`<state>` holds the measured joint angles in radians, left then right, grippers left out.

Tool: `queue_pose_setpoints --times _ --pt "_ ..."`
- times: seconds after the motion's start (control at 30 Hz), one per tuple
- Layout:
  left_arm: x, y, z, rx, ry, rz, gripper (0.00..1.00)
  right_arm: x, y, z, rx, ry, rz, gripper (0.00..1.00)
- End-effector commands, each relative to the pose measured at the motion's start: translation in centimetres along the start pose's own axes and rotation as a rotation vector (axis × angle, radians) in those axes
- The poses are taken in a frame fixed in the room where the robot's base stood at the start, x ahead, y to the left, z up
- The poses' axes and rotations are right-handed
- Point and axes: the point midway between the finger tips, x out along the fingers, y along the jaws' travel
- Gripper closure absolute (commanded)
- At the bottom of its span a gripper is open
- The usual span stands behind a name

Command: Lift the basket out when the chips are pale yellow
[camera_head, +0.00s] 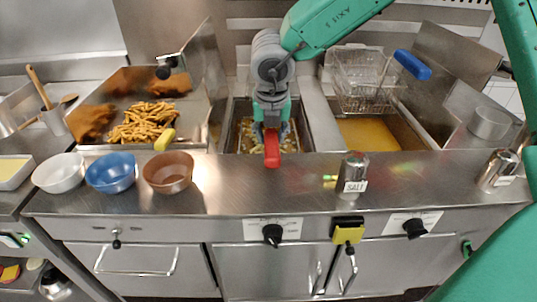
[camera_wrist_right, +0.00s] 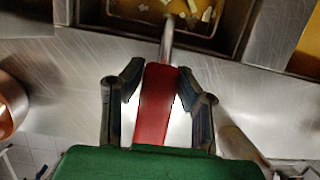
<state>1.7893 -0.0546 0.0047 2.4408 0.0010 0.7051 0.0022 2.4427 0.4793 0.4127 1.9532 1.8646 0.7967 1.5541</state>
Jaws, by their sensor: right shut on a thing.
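My right gripper (camera_head: 271,134) is at the front of the left fryer vat (camera_head: 239,106). It is shut on the red handle (camera_head: 272,155) of the basket down in that vat. In the right wrist view the red handle (camera_wrist_right: 155,105) lies between the two fingers of the gripper (camera_wrist_right: 157,80), with a metal stem leading to the vat. Pale yellow chips (camera_wrist_right: 200,14) show in the oil at the top of that view. The basket's mesh is mostly hidden by my gripper and the vat walls. My left gripper is not in view.
A second basket with a blue handle (camera_head: 412,64) is raised over the right vat of yellow oil (camera_head: 372,134). Fried food (camera_head: 148,122) lies in a tray at left. White, blue and brown bowls (camera_head: 168,172) and a salt shaker (camera_head: 353,178) stand on the front counter.

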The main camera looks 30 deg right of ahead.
Motion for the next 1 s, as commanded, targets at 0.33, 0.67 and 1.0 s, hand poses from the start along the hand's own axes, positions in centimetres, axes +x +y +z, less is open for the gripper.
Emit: queue_pose_setpoints --times 0.33,0.67,1.0 --pt "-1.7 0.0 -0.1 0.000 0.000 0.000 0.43 -1.8 0.1 0.6 -0.001 -0.003 0.002 1.00" --pt "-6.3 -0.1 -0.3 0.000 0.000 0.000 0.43 -6.1 0.1 1.8 -0.001 -0.003 0.002 1.00" --pt "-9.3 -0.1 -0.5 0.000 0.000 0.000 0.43 -9.0 0.1 2.6 0.000 -0.003 0.002 1.00"
